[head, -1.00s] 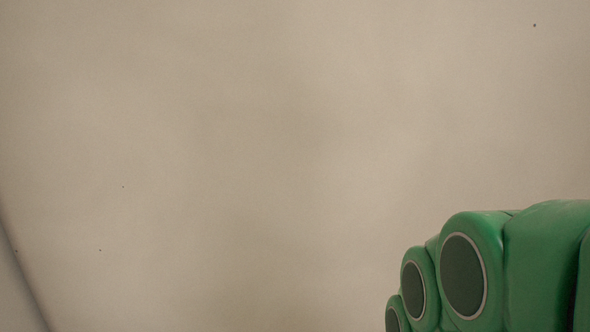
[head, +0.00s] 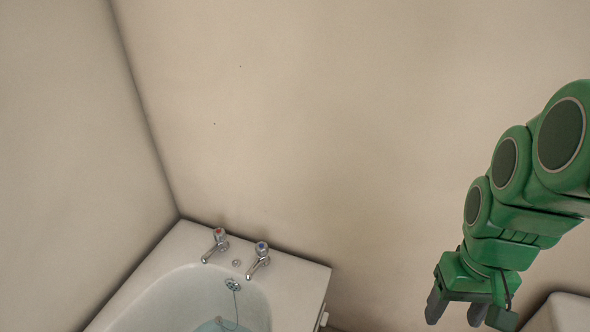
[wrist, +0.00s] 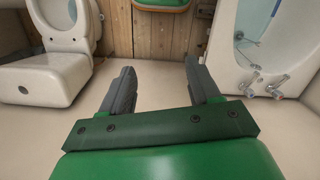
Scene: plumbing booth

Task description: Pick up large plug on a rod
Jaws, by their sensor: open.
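I cannot make out a large plug on a rod with certainty in either view. In the white bath (head: 165,262) at the lower left of the head view, something pale blue shows low in the basin, cut off by the frame edge. A thin chain hangs there below the overflow fitting (head: 232,285). My gripper (head: 455,316) hangs at the right of the head view, right of the bath. In the wrist view my gripper (wrist: 158,68) is open and empty.
A white toilet (wrist: 38,82) is at the left of the wrist view. Wooden planks (wrist: 150,38) show between toilet and bath. Walls stand behind and left.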

